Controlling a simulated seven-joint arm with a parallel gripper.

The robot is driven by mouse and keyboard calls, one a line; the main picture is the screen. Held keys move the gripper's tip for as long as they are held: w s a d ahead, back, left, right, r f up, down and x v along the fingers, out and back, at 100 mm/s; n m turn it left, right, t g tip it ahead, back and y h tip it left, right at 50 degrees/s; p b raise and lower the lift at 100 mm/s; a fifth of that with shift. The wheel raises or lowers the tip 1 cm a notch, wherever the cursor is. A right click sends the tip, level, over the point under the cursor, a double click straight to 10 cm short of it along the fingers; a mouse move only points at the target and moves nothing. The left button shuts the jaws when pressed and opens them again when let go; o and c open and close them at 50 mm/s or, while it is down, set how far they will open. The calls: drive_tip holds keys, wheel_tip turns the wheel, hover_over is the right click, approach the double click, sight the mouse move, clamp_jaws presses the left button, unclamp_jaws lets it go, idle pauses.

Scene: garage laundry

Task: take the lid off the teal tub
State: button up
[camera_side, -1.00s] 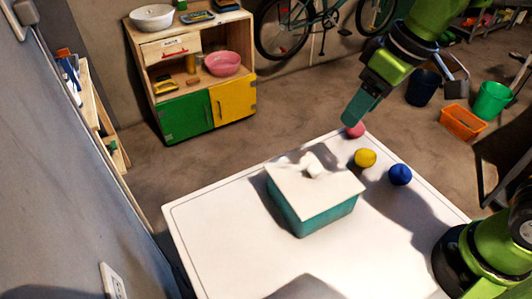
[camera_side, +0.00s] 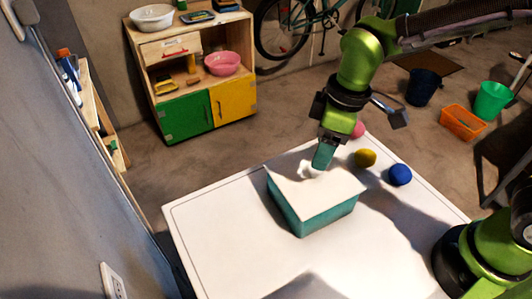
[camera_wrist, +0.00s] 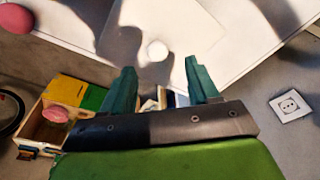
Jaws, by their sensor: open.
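The teal tub (camera_side: 318,222) stands on the white table, covered by its white lid (camera_side: 305,200). A small white knob (camera_side: 304,173) on top of the lid is partly hidden by my fingers in the side view. In the wrist view the knob (camera_wrist: 157,50) shows as a round pale shape just beyond and between the fingertips. My gripper (camera_side: 321,168) points down over the lid close to the knob. In the wrist view my gripper's (camera_wrist: 160,72) teal fingers are apart with nothing between them. Whether they touch the lid I cannot tell.
A yellow ball (camera_side: 366,158), a blue ball (camera_side: 400,174) and a pink ball (camera_side: 358,129) lie on the table (camera_side: 215,240) behind and right of the tub. The table's left side is clear. A cabinet (camera_side: 190,75) stands beyond.

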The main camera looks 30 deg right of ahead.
sight(314, 174)
drive_tip(key=shift+w+a+f, duration=0.1)
drive_tip(key=shift+w+f, duration=0.1)
drive_tip(key=shift+f, duration=1.2)
drive_tip(key=shift+w+a+f, duration=0.1)
drive_tip(key=shift+w+f, duration=0.1)
drive_tip(key=shift+f, duration=1.15)
drive_tip(key=shift+c, duration=0.2)
clamp_jaws()
